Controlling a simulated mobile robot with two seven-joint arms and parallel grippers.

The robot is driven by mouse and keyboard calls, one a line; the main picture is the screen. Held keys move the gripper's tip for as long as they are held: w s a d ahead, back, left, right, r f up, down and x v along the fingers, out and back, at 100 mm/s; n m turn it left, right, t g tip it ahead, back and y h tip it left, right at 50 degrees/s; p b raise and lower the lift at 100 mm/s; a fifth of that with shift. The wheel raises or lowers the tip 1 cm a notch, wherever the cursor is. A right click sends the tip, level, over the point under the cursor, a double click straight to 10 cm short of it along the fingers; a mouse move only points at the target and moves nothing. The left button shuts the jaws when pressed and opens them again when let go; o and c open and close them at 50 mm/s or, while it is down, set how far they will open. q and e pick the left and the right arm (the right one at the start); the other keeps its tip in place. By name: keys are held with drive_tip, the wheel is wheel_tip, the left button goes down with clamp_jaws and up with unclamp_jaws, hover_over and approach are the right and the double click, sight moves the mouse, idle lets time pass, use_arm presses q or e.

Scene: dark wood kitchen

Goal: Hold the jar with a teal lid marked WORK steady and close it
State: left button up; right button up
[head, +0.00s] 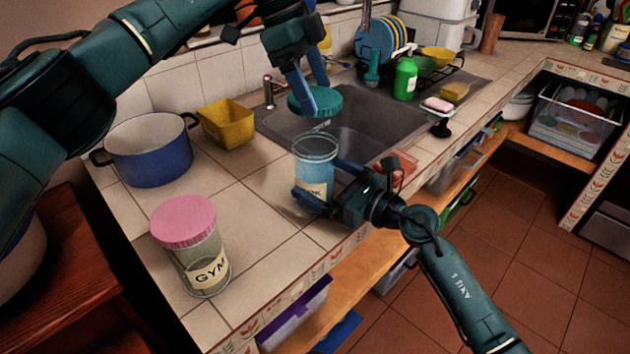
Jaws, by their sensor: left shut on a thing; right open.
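The open glass jar (315,149) stands upright on the tiled counter in front of the sink. Its label is partly hidden by my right gripper, with only the end of the word showing. My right gripper (318,181) is open, with its fingers to either side of the jar's lower half. I cannot tell whether they touch it. My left gripper (313,90) is shut on the teal lid (316,103). It holds the lid in the air above the jar, apart from its rim.
A jar with a pink lid marked GYM (192,240) stands on the near left counter. A blue pot (150,158) and a yellow container (226,123) stand behind it. The sink (365,130) lies behind the jar. The counter's front edge is close to my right gripper.

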drive_tip(key=shift+x, duration=1.35)
drive_tip(key=c, duration=1.5)
use_arm(q)
drive_tip(key=shift+f, duration=2.45)
drive_tip(key=shift+f, duration=0.85)
drive_tip(key=shift+f, duration=0.55)
